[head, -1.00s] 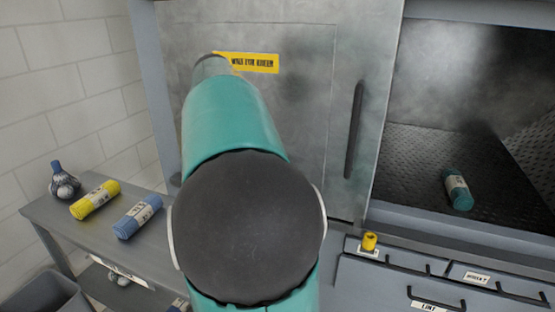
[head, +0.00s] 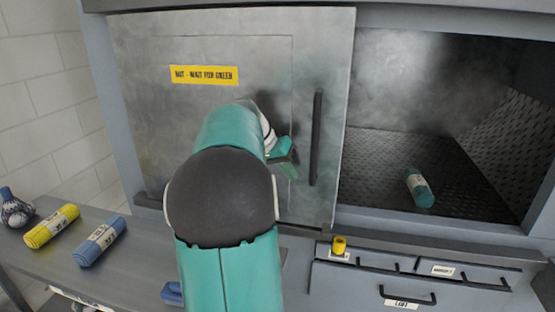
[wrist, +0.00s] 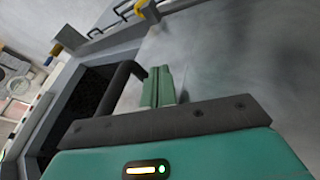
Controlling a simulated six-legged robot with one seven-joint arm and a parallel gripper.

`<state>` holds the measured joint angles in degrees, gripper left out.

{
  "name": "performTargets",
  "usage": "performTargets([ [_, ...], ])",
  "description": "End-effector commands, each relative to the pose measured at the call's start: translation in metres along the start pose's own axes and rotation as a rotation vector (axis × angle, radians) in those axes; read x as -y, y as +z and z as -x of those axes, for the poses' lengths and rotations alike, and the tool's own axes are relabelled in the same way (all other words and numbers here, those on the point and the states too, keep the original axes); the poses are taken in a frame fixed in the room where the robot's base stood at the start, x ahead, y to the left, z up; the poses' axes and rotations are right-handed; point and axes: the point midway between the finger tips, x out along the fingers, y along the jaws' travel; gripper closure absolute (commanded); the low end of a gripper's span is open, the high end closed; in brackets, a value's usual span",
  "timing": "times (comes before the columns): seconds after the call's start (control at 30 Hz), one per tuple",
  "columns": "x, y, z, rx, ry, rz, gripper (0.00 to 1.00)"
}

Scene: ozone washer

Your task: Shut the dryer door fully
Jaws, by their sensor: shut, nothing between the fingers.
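The dryer door (head: 230,115) is a grey metal sliding panel with a yellow label reading "HOT - WAIT FOR GREEN" (head: 204,75). It covers the left part of the dryer opening, and the right part stands open. Its dark vertical handle (head: 316,138) is near the panel's right edge and also shows in the wrist view (wrist: 118,85). My gripper (head: 288,162) is just left of the handle, in front of the panel. In the wrist view my gripper's green fingers (wrist: 162,80) are together and empty, close beside the handle. Contact with the handle cannot be told.
Inside the open dryer (head: 390,165) lies a teal rolled towel (head: 419,188). A yellow knob (head: 339,244) sits on the ledge above drawers with dark handles (head: 408,299). A yellow roll (head: 52,226) and a blue roll (head: 100,241) lie on the left bench (head: 135,260).

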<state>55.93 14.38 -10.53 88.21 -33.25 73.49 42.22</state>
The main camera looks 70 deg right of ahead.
Motion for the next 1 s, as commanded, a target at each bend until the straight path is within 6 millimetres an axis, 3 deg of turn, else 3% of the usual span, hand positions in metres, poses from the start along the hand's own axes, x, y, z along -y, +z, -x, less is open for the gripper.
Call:
performTargets([
  [0.03,-0.01,-0.001,-0.003,-0.001,0.0,-0.007,1.0],
  [0.2,-0.023,0.0,-0.012,-0.002,-0.001,-0.003,1.0],
  [0.77,-0.031,0.0,-0.017,-0.002,0.0,-0.004,1.0],
  [1.0,-0.063,-0.005,-0.036,0.0,0.003,-0.007,1.0],
])
